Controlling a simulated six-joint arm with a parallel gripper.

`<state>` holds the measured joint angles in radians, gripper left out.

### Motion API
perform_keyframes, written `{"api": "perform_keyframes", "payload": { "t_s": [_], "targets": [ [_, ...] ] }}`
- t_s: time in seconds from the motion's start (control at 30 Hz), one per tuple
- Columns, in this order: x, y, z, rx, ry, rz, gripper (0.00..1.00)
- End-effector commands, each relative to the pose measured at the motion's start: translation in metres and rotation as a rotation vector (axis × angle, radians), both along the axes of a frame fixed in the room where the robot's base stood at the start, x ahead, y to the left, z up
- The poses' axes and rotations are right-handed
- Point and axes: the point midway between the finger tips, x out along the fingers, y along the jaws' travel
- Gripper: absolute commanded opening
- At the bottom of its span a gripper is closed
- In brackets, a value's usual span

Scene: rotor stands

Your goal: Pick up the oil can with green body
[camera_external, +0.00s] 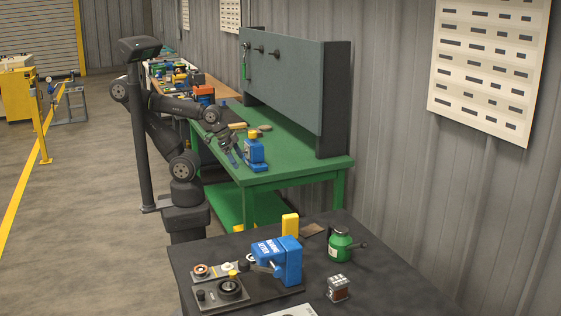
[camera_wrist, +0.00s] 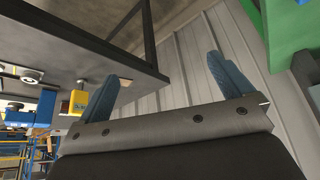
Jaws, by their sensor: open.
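The oil can with green body (camera_external: 340,246) stands upright on the dark table at the front right in the external view. It has a dark spout or handle pointing right. My gripper (camera_external: 235,155) is far from it, above the front left edge of the green workbench, beside a blue and yellow device (camera_external: 254,150). In the wrist view my gripper (camera_wrist: 162,85) shows two blue-grey fingers spread apart with nothing between them. The wrist picture is strongly tilted, and I cannot make out the oil can there.
The dark table (camera_external: 385,292) also bears a blue device (camera_external: 280,262), a yellow block (camera_external: 290,225), a small metallic block (camera_external: 338,288) and a brown flat piece (camera_external: 313,230). The green workbench (camera_external: 300,165) has a tall grey panel (camera_external: 290,85). A dark post (camera_external: 142,140) stands left of my arm.

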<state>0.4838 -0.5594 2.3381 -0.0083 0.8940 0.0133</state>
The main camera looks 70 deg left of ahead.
Motion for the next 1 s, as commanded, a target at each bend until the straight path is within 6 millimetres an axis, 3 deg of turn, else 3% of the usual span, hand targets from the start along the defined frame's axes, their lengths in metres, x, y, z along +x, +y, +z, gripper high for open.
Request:
{"api": "perform_keyframes", "payload": {
  "t_s": [0.2,0.5,0.77,1.0],
  "targets": [
    [0.051,-0.059,0.044,0.008,0.015,-0.101,0.97],
    [0.112,-0.159,0.077,0.02,0.027,-0.234,0.97],
    [0.15,-0.262,0.081,0.03,0.04,-0.349,0.97],
    [0.167,-0.364,0.063,0.04,0.049,-0.456,0.97]
  ]
}}
